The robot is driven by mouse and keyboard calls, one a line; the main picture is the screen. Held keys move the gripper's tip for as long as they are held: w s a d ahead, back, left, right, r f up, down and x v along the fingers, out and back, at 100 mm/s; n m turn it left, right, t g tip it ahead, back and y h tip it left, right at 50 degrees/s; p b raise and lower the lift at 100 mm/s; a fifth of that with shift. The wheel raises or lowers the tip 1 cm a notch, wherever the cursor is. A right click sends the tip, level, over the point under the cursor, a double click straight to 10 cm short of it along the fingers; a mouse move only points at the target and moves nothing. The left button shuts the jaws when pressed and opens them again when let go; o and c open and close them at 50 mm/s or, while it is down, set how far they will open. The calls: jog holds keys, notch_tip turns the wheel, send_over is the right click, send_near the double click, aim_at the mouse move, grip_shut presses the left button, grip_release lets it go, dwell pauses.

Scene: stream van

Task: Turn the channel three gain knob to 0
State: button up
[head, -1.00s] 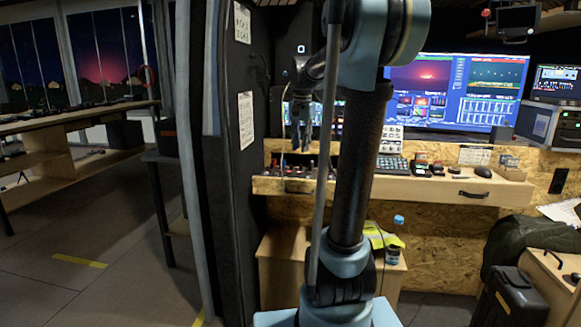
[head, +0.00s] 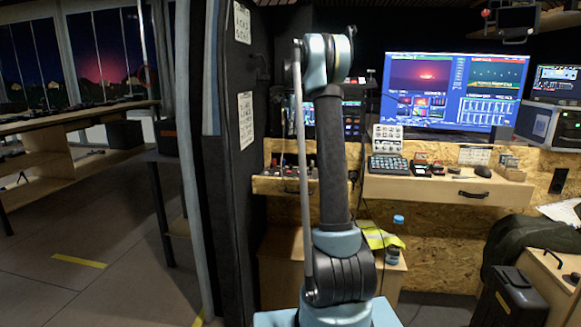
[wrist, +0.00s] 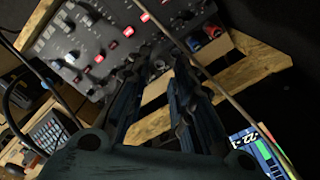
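The dark control panel (wrist: 93,62) shows at upper left in the wrist view, with several small knobs and red-lit buttons. I cannot tell which knob is the channel three gain knob. In the head view, a small group of controls (head: 283,166) sits on the left wooden desk, partly covered by my arm. My gripper (wrist: 164,60) is open in the wrist view, its two dark fingers apart with nothing visible between them. The fingertips point toward the panel's lower right edge, and I cannot tell the distance. In the head view my gripper is hidden.
A thin cable or rod (wrist: 190,62) crosses the wrist view near the fingertips. In the head view, a keypad (head: 388,165), a mouse (head: 483,171) and a large monitor (head: 455,92) are on the right desk. A dark partition (head: 232,190) stands close left.

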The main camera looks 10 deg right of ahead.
aim_at(291, 167)
notch_tip(291, 167, down, 17)
jog(key=shift+w+f, duration=0.1)
jog(key=shift+f, duration=0.1)
dwell(0.5)
grip_shut()
